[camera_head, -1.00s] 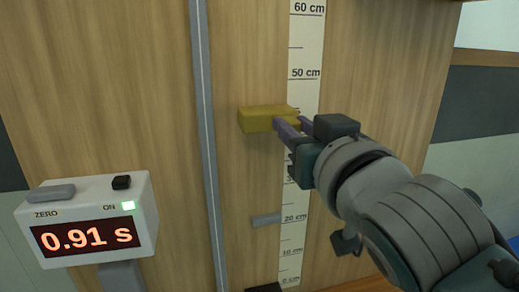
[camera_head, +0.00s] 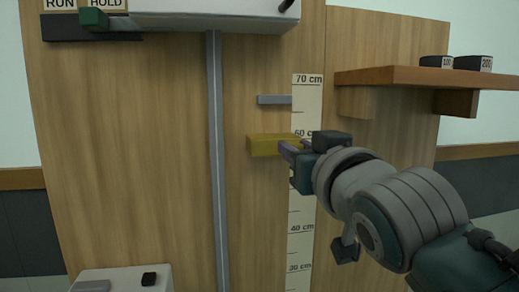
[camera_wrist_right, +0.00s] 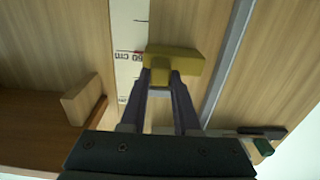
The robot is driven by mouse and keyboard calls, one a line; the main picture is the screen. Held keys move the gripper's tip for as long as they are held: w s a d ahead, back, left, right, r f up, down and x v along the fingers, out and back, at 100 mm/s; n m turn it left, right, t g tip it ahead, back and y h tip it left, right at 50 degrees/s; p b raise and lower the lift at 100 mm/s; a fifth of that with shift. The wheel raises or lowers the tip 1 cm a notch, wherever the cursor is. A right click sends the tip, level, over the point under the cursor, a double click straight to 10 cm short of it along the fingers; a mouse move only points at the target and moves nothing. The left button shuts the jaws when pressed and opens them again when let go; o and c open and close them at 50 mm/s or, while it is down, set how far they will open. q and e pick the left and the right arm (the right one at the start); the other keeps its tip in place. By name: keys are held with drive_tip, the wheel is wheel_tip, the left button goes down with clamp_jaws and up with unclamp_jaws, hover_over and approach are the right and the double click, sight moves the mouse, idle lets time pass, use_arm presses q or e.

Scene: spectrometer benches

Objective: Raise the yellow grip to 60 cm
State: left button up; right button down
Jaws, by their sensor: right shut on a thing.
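The yellow grip (camera_head: 264,146) is a block in front of the wooden panel, beside the white centimetre scale (camera_head: 307,107). Its upper edge is close to the 60 cm label; my gripper partly hides that mark. My right gripper (camera_head: 291,148) is shut on the right part of the grip, coming in from the right. In the right wrist view the gripper's fingers (camera_wrist_right: 160,82) hold the yellow grip (camera_wrist_right: 183,60), with the 60 cm label and a red line on the scale right beside it. My left gripper is not in view.
A grey stop (camera_head: 274,100) juts beside the scale above the grip, below the 70 cm mark. A grey vertical rail (camera_head: 216,170) runs left of it. A wooden shelf (camera_head: 420,76) with black weights is at the upper right. A white box (camera_head: 225,14) hangs above.

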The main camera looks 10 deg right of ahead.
drive_tip(key=c, duration=0.6)
unclamp_jaws()
drive_tip(key=shift+w, duration=0.1)
drive_tip(key=shift+c, duration=0.2)
drive_tip(key=s+b, duration=0.4)
drive_tip(key=s, duration=0.6)
drive_tip(key=shift+d+b, duration=0.15)
drive_tip(key=shift+b, duration=0.2)
